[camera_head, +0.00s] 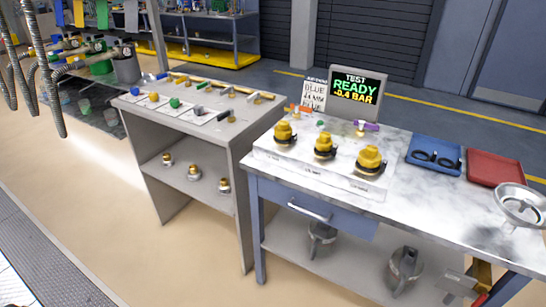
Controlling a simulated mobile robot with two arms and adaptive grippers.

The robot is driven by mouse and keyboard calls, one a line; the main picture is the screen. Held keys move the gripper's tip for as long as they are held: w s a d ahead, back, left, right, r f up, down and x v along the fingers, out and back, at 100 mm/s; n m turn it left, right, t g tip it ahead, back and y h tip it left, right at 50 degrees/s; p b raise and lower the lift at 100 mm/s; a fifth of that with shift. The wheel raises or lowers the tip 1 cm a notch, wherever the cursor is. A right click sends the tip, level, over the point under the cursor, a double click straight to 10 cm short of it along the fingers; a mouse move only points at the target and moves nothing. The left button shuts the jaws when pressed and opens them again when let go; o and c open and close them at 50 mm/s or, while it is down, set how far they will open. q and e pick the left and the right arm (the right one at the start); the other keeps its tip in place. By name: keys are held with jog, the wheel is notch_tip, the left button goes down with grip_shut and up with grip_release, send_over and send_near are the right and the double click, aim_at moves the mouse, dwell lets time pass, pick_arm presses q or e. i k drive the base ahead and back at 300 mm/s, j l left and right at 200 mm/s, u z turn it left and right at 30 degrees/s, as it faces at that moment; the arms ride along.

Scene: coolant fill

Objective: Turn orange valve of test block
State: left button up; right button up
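The test block (310,172) is a pale slab on the marbled top of the blue workbench. Three yellow fittings with dark collars stand on it: left (284,132), middle (324,146) and right (369,161). A small orange valve handle (299,108) is at its back left, behind the left fitting. A green part (320,123) and a purple handle (366,126) are along the same back edge. The handle's exact angle is too small to tell. Neither of my grippers shows in the view, and nothing touches the orange handle.
A screen (357,92) behind the block reads "TEST READY -0.4 BAR", beside a printed card (314,93). A blue tray (413,154), red tray (494,180) and metal bowl (519,201) are to the right. A grey stand (236,140) with small parts is left. Hoses hang far left.

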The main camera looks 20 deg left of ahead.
aim_at(298, 107)
jog(key=i+j+u, duration=0.15)
jog(key=i+j, duration=0.2)
jog(key=i+j+u, duration=0.15)
jog(key=i+j, duration=0.15)
jog(key=i, duration=0.25)
